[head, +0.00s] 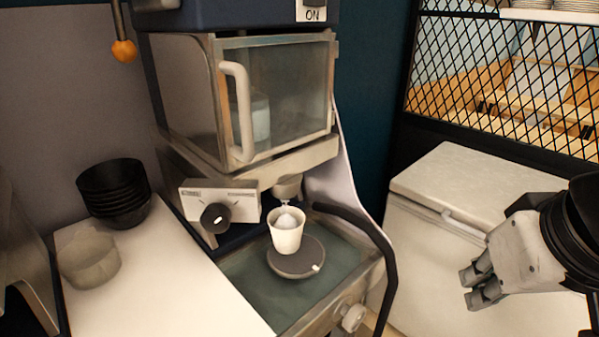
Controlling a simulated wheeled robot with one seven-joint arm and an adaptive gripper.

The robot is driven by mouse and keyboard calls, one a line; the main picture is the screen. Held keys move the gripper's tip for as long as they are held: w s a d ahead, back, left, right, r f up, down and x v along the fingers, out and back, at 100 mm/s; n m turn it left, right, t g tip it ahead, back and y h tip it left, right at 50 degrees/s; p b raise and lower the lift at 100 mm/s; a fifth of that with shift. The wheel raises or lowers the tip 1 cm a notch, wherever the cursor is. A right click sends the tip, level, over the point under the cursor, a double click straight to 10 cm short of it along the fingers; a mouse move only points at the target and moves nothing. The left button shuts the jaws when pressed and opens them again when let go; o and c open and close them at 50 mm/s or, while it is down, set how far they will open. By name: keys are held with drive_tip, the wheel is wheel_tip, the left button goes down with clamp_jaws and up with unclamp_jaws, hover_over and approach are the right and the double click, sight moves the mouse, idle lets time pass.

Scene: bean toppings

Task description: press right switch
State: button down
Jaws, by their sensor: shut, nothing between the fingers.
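A white panel marked "ON" (312,12) sits at the top edge on the dark blue upper housing, partly cut off by the frame. I cannot tell if it is the right switch, and no pair of switches shows clearly. Below it, a dark round knob (216,218) is on the machine's front plate. A pale knob (353,318) is on the lower base's front right. My gripper (468,287) is at the right of the view, shut and empty, in front of the white chest and well apart from the machine.
A white cup (286,232) with white contents stands on a dark round plate (308,252) under the spout. A black curved tube (375,235) rises between machine and gripper. Black bowls (115,195) and a clear bowl (88,258) are left. A white chest (440,185) stands right.

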drive_tip(key=w+d+r+n+t+h+b, duration=0.1)
drive_tip(key=w+d+r+n+t, duration=0.3)
drive_tip(key=w+r, duration=0.5)
drive_tip(key=w+d+r+n+t+h, duration=0.1)
drive_tip(key=w+d+r+n+t, duration=0.2)
drive_tip(key=w+r+t, duration=0.45)
drive_tip(key=w+a+r+n+t+y, duration=0.3)
drive_tip(key=a+r+n+y, duration=0.25)
drive_tip(key=r+n, duration=0.4)
drive_tip(key=s+a+r+n+g+y+b, duration=0.1)
drive_tip(key=a+n+g+y, duration=0.4)
drive_tip(key=n+y, duration=0.5)
drive_tip(key=shift+s+a+r+n+g, duration=0.35)
drive_tip(key=shift+s+a+r, duration=0.55)
drive_tip(key=shift+s+a, duration=0.5)
